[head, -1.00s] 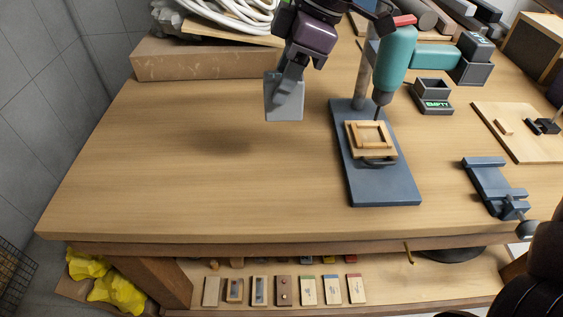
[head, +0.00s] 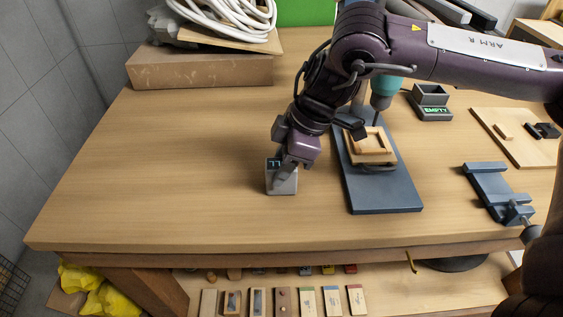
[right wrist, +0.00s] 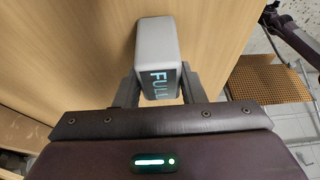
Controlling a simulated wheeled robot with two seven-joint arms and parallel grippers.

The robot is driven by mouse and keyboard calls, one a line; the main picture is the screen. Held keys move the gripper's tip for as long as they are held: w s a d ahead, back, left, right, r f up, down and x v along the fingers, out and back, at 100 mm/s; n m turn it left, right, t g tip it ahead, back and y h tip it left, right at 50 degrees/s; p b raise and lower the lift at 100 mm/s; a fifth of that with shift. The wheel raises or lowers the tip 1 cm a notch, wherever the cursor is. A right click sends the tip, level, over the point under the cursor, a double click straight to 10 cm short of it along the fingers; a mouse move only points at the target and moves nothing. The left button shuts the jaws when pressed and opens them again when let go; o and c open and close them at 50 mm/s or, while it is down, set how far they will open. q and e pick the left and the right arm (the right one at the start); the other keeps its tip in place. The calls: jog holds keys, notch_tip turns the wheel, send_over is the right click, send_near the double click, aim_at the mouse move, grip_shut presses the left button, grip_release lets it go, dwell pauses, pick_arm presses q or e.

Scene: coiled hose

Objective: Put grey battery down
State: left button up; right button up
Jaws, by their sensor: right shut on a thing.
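The grey battery (head: 283,184) is upright at the middle of the workbench, left of the drill press base. It also shows in the right wrist view (right wrist: 158,42), with "FULL" lettering on its dark face. My right gripper (head: 284,168) is shut on the battery from above, with one finger on each side. The battery's lower end is at or very near the bench top (head: 150,180); I cannot tell whether it touches. My left gripper is not in view.
The drill press base (head: 385,195) with a wooden frame (head: 370,147) stands just right. A charger marked "EMPTY" (head: 433,105) is behind it. A blue vise (head: 490,190) is at the right. A cardboard-coloured box (head: 200,70) with a coiled hose is at the back left. The bench's left half is clear.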

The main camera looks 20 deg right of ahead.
jog(key=o, duration=1.2)
jog(key=shift+f, duration=0.1)
jog(key=shift+r, duration=0.25)
jog(key=v, duration=0.7)
jog(key=shift+d+r, duration=0.1)
jog(key=shift+r, duration=0.05)
